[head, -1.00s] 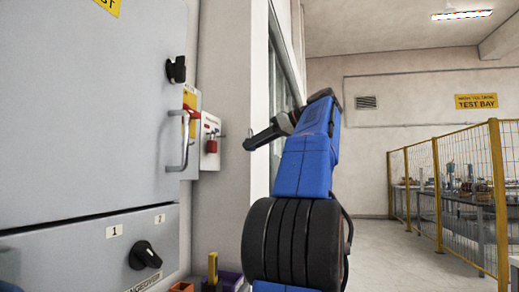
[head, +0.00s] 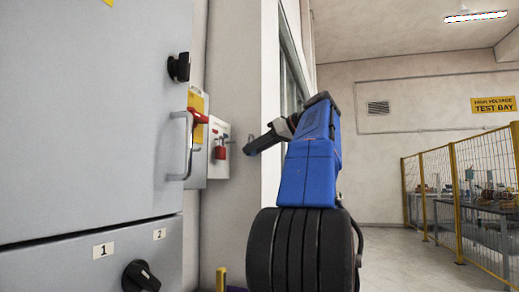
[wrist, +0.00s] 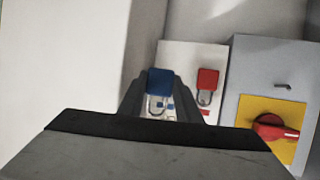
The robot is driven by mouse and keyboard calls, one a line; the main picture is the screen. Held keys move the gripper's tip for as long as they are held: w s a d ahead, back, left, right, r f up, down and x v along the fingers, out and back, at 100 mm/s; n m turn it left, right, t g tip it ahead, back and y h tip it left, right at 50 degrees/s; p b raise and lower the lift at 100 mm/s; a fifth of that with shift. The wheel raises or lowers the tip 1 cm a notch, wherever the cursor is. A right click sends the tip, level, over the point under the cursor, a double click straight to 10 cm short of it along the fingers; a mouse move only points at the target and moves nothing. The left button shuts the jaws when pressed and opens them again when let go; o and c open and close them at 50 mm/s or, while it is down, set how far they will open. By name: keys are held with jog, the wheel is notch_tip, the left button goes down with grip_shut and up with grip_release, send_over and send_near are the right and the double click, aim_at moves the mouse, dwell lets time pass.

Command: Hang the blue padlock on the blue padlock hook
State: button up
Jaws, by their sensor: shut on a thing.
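The blue padlock (wrist: 160,81) is held between the fingers of my gripper (wrist: 161,100) in the wrist view, its shackle pointing down in that picture. A white lock board (wrist: 187,57) lies behind it, with small blue and red marks near the shackle. In the head view my gripper (head: 249,150) is to the right of the white board (head: 219,131). The blue padlock cannot be made out there. The blue padlock hook is not clear in either view; the fingers and padlock cover part of the board.
A red padlock (head: 220,153) hangs on the board beside my gripper; it also shows in the wrist view (wrist: 207,80). A red rotary handle (wrist: 274,127) on a yellow plate is farther right there. The grey cabinet (head: 85,120) with its door handle (head: 185,147) stands left.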

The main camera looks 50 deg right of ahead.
jog(key=shift+w+a+f, duration=0.2)
jog(key=shift+w+a, duration=0.25)
jog(key=shift+w, duration=0.65)
jog(key=shift+w+a+f, duration=0.25)
jog(key=shift+w+a, duration=0.25)
jog(key=shift+w, duration=0.6)
jog(key=shift+w+a+f, duration=0.2)
jog(key=shift+w+a, duration=0.25)
jog(key=shift+w, duration=0.65)
jog(key=shift+f, duration=0.1)
jog(key=o, duration=1.2)
jog(key=shift+d+v, duration=0.15)
jog(key=shift+v, duration=4.2)
jog(key=shift+d+v, duration=0.15)
jog(key=shift+v, duration=4.25)
